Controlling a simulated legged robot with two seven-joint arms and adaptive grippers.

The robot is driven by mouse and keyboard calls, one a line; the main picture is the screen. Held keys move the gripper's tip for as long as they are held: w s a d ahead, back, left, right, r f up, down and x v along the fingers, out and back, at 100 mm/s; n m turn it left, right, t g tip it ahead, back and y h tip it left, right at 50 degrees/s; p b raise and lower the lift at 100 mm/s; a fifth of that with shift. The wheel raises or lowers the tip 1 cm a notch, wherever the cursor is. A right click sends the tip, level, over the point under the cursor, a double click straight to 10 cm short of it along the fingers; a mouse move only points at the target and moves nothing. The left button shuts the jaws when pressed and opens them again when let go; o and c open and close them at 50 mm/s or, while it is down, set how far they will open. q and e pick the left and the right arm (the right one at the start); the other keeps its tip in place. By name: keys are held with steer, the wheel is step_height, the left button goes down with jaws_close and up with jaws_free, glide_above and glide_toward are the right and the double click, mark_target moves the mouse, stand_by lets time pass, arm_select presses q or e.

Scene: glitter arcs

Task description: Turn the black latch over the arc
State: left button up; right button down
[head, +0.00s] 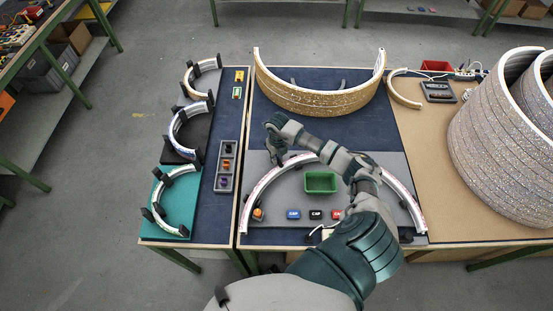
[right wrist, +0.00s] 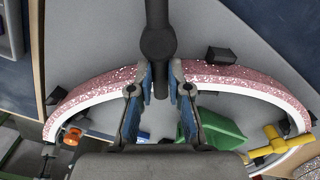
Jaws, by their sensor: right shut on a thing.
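The glitter arc (head: 262,185) is a curved strip with a white edge on a grey board on the middle table. In the right wrist view the arc (right wrist: 92,93) has a pink glitter face. My right gripper (head: 278,154) is at the far left part of the arc. In the right wrist view its fingers (right wrist: 161,82) are shut on the black latch (right wrist: 158,42), a dark bar with a round joint. The latch stands across the arc's line; whether it touches the arc is hidden by the fingers. My left gripper is in neither view.
A green tray (head: 321,182) stands inside the arc, with blue, black and red blocks (head: 316,214) in front. An orange part (right wrist: 72,135) and a yellow part (right wrist: 268,143) are at the arc's ends. A large glitter arc (head: 318,100) stands behind.

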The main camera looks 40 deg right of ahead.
steer(key=shift+d+f+n, duration=0.1)
steer(key=shift+d+n, duration=0.05)
steer(key=shift+n, duration=0.25)
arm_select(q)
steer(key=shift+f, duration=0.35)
arm_select(e)
steer(key=c, duration=1.1)
jaws_free()
steer(key=shift+w, duration=0.1)
steer(key=shift+d, duration=0.1)
steer(key=shift+r, duration=0.25)
step_height(320, 180, up, 11)
steer(key=shift+w+r, duration=0.1)
steer(key=shift+r, duration=0.1)
